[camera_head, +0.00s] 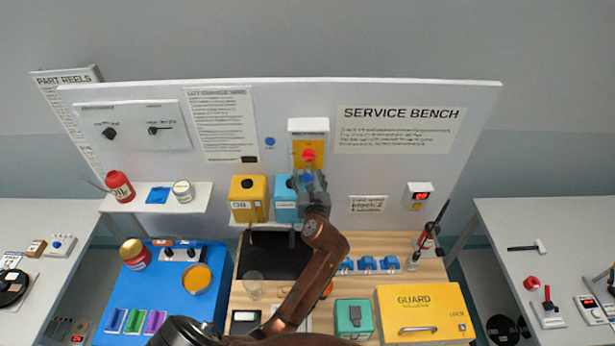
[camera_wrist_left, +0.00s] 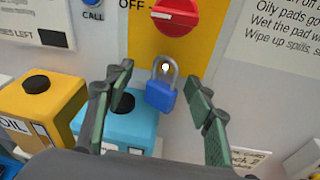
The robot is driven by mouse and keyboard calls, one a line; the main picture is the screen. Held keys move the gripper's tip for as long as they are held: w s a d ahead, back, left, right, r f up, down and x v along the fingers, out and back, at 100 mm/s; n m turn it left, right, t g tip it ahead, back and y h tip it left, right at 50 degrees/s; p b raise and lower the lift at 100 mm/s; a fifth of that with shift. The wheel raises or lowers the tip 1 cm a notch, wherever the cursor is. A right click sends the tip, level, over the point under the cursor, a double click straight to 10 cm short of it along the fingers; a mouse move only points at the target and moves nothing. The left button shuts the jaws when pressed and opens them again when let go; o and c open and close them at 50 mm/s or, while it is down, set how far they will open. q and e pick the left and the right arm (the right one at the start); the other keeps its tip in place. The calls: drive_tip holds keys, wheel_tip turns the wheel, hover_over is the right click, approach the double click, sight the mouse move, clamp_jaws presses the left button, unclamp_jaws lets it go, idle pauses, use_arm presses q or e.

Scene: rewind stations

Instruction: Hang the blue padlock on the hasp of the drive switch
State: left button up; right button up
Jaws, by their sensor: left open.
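The drive switch is a red knob (camera_head: 308,155) on a yellow plate (camera_head: 297,147); the knob also shows at the top of the left wrist view (camera_wrist_left: 175,15). The blue padlock (camera_wrist_left: 160,94) is upright just below the knob, shackle up, at the hasp. A small bright spot shows inside the shackle; I cannot tell if the shackle passes through the hasp. My left gripper (camera_head: 312,181) is open, its fingers (camera_wrist_left: 160,78) on either side of the padlock with visible gaps. In the head view it partly hides the padlock (camera_head: 307,178). My right gripper is not in view.
A yellow oil box (camera_head: 248,213) and a light blue box (camera_head: 284,210) stand on a small shelf close below the switch. Several blue items (camera_head: 367,263), a green box (camera_head: 354,318) and a yellow guard box (camera_head: 423,317) are on the bench.

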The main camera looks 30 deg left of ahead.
use_arm(q)
drive_tip(key=v, duration=1.2)
drive_tip(key=shift+s+a, duration=0.1)
drive_tip(key=shift+s, duration=0.05)
